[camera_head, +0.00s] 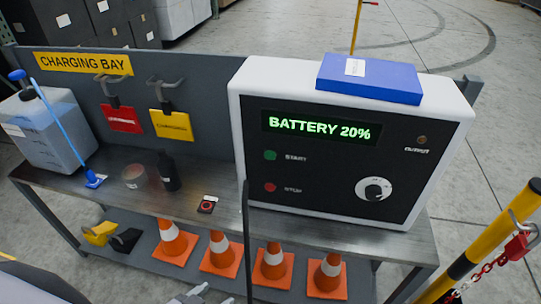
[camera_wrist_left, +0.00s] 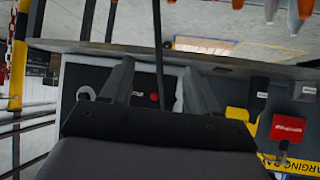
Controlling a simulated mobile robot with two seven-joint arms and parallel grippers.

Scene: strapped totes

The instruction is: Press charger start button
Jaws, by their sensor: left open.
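The white charger (camera_head: 345,92) with a black front panel stands on the bench's right half. Its display (camera_head: 320,129) reads "BATTERY 20%" in green. The green START button (camera_head: 270,155) sits above the red STOP button (camera_head: 270,187), with a dial (camera_head: 374,189) to the right. My left gripper (camera_head: 190,295) shows only partly at the bottom edge, below and left of the buttons and apart from them. In the left wrist view, upside down, its two fingers (camera_wrist_left: 157,78) are spread and empty, with the red button (camera_wrist_left: 154,97) between them. The green button is not clear there. My right gripper is not in view.
A thin dark upright line (camera_head: 248,245) passes before the bench (camera_head: 225,208). A blue box (camera_head: 370,79) lies on the charger. A jug (camera_head: 48,130), a dark bottle (camera_head: 168,172) and a small red-topped item (camera_head: 206,205) stand left. Several cones (camera_head: 220,250) fill the lower shelf. A chained yellow post (camera_head: 490,235) stands right.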

